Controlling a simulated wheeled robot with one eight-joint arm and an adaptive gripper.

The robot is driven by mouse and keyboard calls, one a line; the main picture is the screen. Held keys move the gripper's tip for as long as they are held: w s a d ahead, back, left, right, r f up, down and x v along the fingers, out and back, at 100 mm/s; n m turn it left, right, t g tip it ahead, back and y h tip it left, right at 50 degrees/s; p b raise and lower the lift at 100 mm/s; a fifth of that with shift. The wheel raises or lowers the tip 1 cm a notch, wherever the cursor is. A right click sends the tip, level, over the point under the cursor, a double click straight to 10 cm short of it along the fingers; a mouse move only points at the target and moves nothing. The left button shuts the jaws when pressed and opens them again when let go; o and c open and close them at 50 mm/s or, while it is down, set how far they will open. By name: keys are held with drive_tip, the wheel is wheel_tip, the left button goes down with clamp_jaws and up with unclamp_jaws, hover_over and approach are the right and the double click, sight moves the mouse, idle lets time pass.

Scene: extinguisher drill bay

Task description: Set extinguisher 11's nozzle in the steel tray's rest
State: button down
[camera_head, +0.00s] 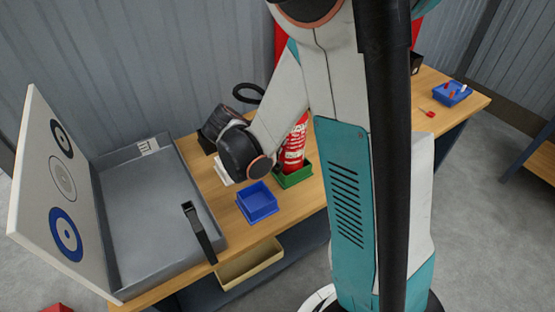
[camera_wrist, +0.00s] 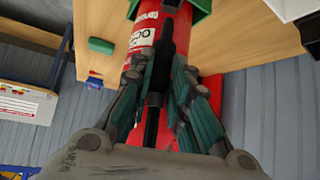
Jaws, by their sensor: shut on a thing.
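In the wrist view my gripper (camera_wrist: 160,78) is shut on a slim black part, apparently the nozzle (camera_wrist: 167,40). It lies in front of a red extinguisher (camera_wrist: 144,30) with a white label; its number is not readable. In the head view the extinguisher (camera_head: 293,150) stands in a green holder (camera_head: 295,178), partly behind my arm. My gripper is not clearly visible there. The grey steel tray (camera_head: 150,225) is at the left of the bench, apart from the extinguisher. A black bracket (camera_head: 199,232), perhaps the rest, stands at the tray's right front wall.
A white panel with ring targets (camera_head: 60,185) leans along the tray's left side. A blue bin (camera_head: 257,203) sits between tray and extinguisher. A smaller blue bin (camera_head: 453,93) is at the far right. A corrugated wall (camera_head: 120,60) stands behind. The tray floor is clear.

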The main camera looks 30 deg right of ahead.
wheel_tip(320, 180, up, 12)
drive_tip(key=p, duration=0.8)
drive_tip(key=s+a+b, duration=0.1)
drive_tip(key=s+a, duration=0.3)
drive_tip(key=a, duration=1.1)
drive_tip(key=s+a+b, duration=0.1)
drive_tip(key=s+a, duration=0.2)
drive_tip(key=a, duration=1.2)
wheel_tip(320, 180, down, 7)
drive_tip(key=b, duration=0.6)
drive_tip(key=shift+s+a+f, duration=0.2)
drive_tip(key=shift+s+a, duration=0.05)
drive_tip(key=shift+a, duration=0.05)
drive_tip(key=shift+b, duration=0.7)
idle(1.7)
